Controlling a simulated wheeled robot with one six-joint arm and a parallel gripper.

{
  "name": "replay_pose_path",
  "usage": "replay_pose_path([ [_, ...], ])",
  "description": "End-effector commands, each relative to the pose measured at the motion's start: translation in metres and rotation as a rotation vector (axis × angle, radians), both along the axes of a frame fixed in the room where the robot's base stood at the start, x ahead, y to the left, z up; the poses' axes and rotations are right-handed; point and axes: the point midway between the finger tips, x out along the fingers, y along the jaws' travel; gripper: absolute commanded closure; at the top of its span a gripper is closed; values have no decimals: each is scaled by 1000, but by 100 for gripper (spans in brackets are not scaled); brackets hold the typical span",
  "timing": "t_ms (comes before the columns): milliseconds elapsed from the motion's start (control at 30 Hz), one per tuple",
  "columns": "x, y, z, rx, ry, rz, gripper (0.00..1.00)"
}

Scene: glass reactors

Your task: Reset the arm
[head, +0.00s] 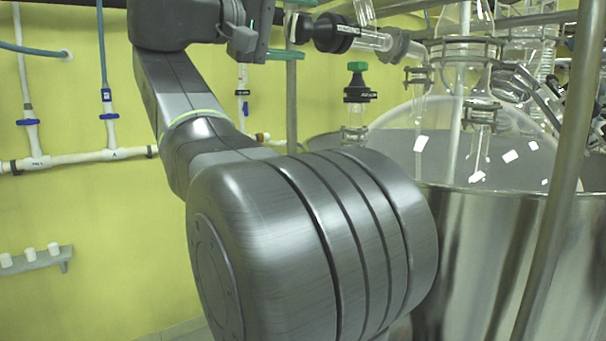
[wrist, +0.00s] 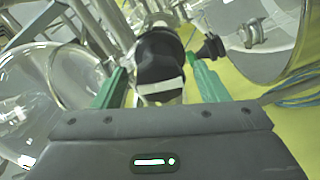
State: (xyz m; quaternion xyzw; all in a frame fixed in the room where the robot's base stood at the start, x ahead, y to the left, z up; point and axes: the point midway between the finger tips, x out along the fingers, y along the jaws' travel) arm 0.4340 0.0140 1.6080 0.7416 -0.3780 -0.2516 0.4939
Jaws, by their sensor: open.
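My arm reaches up from the middle of the head view, and my gripper (head: 300,29) is at the top. Its green fingers are open above and below the end of a black fitting (head: 334,34) on a horizontal glass tube (head: 372,40). The wrist view shows the green fingers of my gripper (wrist: 157,66) spread apart, with the black fitting (wrist: 160,52) between them. A gap shows beside the fitting on at least one side; I cannot tell whether either finger touches it.
A large steel vessel (head: 465,250) with a glass reactor (head: 400,122) stands at right. A metal post (head: 560,190) rises in front of it. A green-topped black valve (head: 357,93) stands near the fitting. White pipes (head: 85,157) run along the yellow wall; space at left is clear.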

Motion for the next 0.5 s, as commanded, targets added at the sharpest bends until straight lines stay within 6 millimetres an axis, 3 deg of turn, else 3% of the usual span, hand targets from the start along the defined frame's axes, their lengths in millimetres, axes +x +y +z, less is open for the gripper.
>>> replay_pose_path([
  [200,12,-17,1,0,0,-2,33],
  [500,16,-22,0,1,1,0,33],
])
